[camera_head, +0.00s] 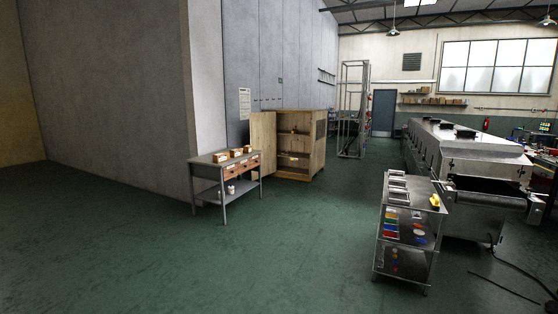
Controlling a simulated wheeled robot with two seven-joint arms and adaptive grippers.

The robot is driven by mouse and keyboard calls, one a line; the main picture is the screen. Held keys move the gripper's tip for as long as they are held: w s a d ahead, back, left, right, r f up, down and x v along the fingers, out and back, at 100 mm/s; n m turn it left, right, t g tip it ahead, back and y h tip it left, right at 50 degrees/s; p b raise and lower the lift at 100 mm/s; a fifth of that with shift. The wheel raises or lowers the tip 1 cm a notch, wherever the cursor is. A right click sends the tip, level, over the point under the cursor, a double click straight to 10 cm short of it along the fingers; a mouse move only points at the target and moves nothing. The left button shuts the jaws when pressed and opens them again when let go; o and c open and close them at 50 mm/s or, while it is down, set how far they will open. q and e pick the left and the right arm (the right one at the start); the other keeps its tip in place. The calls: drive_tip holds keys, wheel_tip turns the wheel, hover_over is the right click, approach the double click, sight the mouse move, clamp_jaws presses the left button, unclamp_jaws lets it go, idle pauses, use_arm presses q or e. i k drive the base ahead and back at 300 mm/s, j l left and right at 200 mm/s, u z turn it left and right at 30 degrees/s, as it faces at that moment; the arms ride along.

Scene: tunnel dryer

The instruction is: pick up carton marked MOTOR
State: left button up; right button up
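Several small brown cartons (221,157) sit on top of a grey bench (212,193) left of the middle, against the wall corner. They are far off, and no marking on them can be read, so I cannot tell which one is marked MOTOR. A wooden cabinet (262,131) with its door open stands just behind the bench. It has small items on its shelves, too small to make out. Neither of my grippers shows in this view.
A steel trolley (408,258) with trays and coloured pieces stands at the right. The tunnel dryer (475,170) is behind it. Cables (505,290) lie on the floor at lower right. A shelf (432,104) with brown boxes hangs at the back. The green floor ahead is clear.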

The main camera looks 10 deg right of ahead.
sight(217, 158)
drive_tip(key=z, duration=0.65)
drive_tip(key=i, duration=5.2)
